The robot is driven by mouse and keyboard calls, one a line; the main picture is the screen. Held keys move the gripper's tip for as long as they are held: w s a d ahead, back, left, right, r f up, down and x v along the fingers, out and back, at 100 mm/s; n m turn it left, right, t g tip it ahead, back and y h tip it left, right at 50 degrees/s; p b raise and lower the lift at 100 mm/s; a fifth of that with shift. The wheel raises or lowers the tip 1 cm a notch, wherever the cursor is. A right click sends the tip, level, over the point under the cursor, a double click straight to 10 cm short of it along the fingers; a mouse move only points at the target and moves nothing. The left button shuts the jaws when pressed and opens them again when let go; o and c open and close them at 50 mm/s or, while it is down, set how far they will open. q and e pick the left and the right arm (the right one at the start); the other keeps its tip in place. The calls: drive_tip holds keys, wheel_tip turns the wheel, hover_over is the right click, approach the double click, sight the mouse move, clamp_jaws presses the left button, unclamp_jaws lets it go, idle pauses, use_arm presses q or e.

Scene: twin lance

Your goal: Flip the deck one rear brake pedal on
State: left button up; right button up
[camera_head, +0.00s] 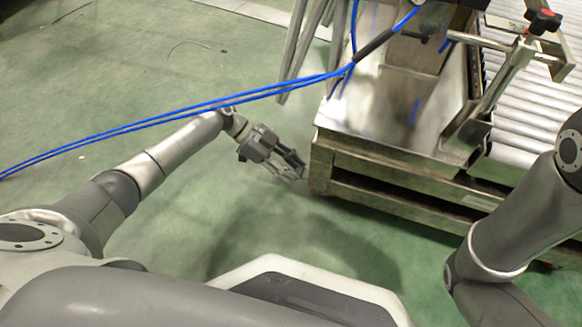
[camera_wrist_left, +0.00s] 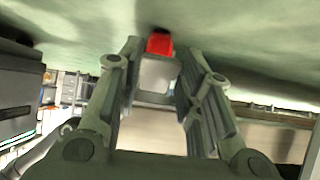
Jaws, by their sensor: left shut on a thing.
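My left gripper (camera_head: 295,170) reaches low beside the near left corner of the metal deck (camera_head: 318,158), close to the floor. In the left wrist view the two fingers of the left gripper (camera_wrist_left: 158,62) stand either side of a small red part (camera_wrist_left: 160,43), likely the brake pedal, near the fingertips. A pale grey block (camera_wrist_left: 156,75) shows just below the red part, between the fingers. The fingers are shut on the red part, though the exact contact is hard to see. The pedal is hidden in the head view. My right gripper is out of view.
Blue cables (camera_head: 200,108) cross above my left arm to the deck's upper structure. Green floor (camera_head: 90,75) is open at the left.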

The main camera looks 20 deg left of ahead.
use_arm(q)
drive_tip(key=o, duration=1)
drive_tip(key=v, duration=1.2)
